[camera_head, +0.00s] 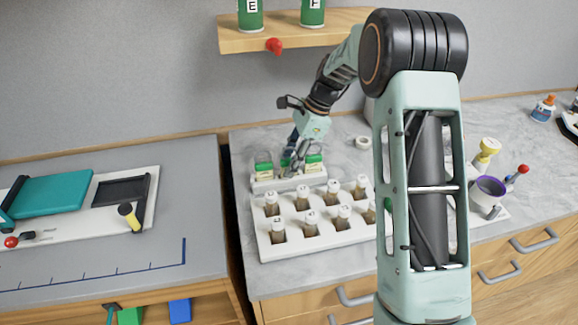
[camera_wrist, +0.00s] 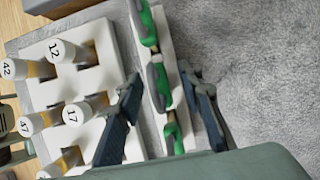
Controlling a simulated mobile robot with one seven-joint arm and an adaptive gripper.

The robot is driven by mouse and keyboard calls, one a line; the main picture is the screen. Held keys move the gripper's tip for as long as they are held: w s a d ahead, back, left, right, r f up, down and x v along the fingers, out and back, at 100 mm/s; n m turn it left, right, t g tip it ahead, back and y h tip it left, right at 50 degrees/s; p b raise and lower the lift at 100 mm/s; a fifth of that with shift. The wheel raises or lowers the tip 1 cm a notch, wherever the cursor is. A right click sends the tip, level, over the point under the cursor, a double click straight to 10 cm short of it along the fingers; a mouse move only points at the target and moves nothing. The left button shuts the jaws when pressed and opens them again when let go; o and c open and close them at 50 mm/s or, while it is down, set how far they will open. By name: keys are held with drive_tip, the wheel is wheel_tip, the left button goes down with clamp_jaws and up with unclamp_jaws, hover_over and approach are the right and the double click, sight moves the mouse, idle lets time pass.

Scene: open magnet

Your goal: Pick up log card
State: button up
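No readable label shows which is the log card. In the wrist view my gripper (camera_wrist: 160,74) is open, its two dark fingers on either side of the row. The middle green-and-grey piece (camera_wrist: 160,86) lies between the fingertips in the picture; I cannot tell whether they touch it.
A white rack (camera_head: 262,244) of numbered capped vials stands just in front of the holder. A roll of white tape (camera_head: 362,142) lies behind. A purple-rimmed cup (camera_head: 489,188) is at right. A shelf (camera_head: 270,38) with green cans hangs above.

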clamp_jaws()
drive_tip(key=shift+r, duration=0.1)
drive_tip(key=shift+r, duration=0.55)
drive_tip(key=s+d+r+b, duration=0.2)
drive_tip(key=s+d+r, duration=0.1)
drive_tip(key=s+r, duration=0.8)
drive_tip(key=s, duration=0.2)
drive_tip(key=shift+s+d+r, duration=0.2)
drive_tip(key=shift+s+r, duration=0.1)
drive_tip(key=shift+r, duration=0.05)
